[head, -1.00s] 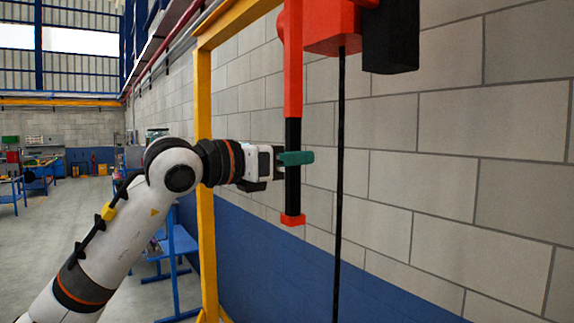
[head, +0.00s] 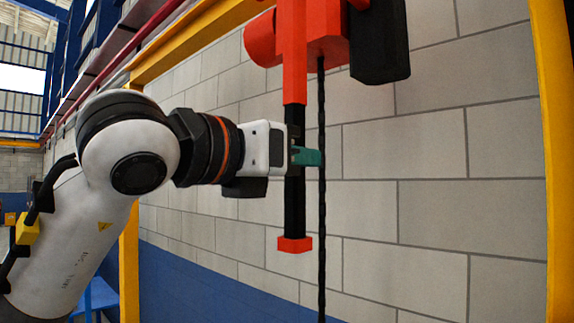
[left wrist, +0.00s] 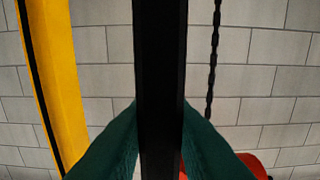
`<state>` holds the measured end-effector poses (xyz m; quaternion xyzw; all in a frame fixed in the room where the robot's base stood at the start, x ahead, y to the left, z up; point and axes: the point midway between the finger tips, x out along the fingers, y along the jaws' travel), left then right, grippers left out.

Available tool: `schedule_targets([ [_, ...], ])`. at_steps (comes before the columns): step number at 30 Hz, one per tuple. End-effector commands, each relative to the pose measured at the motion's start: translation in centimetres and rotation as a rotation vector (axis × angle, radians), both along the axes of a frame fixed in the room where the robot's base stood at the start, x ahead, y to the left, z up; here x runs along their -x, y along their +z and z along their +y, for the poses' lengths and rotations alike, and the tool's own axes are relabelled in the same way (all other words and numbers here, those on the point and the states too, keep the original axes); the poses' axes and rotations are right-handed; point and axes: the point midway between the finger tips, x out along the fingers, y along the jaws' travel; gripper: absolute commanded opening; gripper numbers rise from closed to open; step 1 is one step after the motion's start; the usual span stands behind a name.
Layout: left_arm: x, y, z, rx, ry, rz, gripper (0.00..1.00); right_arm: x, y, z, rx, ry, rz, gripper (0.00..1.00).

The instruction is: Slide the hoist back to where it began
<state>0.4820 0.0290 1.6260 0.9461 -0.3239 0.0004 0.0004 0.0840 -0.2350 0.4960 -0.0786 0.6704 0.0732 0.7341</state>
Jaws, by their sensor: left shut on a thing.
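The red hoist (head: 325,35) hangs from the yellow gantry beam at the top of the head view. A red bar with a black grip (head: 294,205) and a red end piece hangs down from it. My left gripper (head: 306,156) is shut on the black grip, its green fingers on either side. In the left wrist view the black grip (left wrist: 160,70) stands upright between the green fingers. A dark chain (head: 321,200) hangs just right of the grip and also shows in the left wrist view (left wrist: 213,60). My right gripper is not in view.
Yellow gantry posts stand left (head: 129,255) and right (head: 555,160) in the head view. A grey block wall (head: 420,150) with a blue lower band lies behind the hoist. A blue bench (head: 95,298) is partly hidden behind my arm.

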Motion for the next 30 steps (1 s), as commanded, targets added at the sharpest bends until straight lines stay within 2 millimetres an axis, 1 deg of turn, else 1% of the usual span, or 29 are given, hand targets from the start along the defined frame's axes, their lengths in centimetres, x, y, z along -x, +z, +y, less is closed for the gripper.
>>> schedule_targets([
  [1, 0.0, -0.3, -0.2, -0.004, -0.004, 0.007, 0.0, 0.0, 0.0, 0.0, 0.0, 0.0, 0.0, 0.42],
  [5, 0.0, -0.3, -0.2, -0.005, -0.006, 0.008, 0.0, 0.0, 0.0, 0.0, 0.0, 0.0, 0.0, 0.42],
  [6, 0.0, -0.3, -0.2, -0.004, -0.006, 0.008, 0.23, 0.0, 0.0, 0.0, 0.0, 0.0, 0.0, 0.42],
  [8, 0.1, -0.3, -0.2, -0.004, -0.006, 0.007, 0.33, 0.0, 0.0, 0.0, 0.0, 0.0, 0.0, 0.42],
  [9, 0.1, -0.3, -0.2, -0.004, -0.006, 0.006, 0.4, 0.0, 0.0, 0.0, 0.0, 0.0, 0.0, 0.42],
  [10, 0.1, -0.2, -0.2, -0.004, -0.006, 0.006, 0.42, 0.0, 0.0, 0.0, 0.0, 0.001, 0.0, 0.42],
  [20, 0.3, -0.2, 0.2, 0.0, -0.003, 0.001, 0.42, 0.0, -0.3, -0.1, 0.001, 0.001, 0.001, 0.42],
  [23, 1.2, -0.3, 0.9, 0.002, -0.003, -0.001, 0.42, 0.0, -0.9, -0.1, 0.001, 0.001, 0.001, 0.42],
  [30, 5.2, -0.5, 3.9, 0.001, -0.002, -0.002, 0.42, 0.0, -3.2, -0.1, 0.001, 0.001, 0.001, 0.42],
])
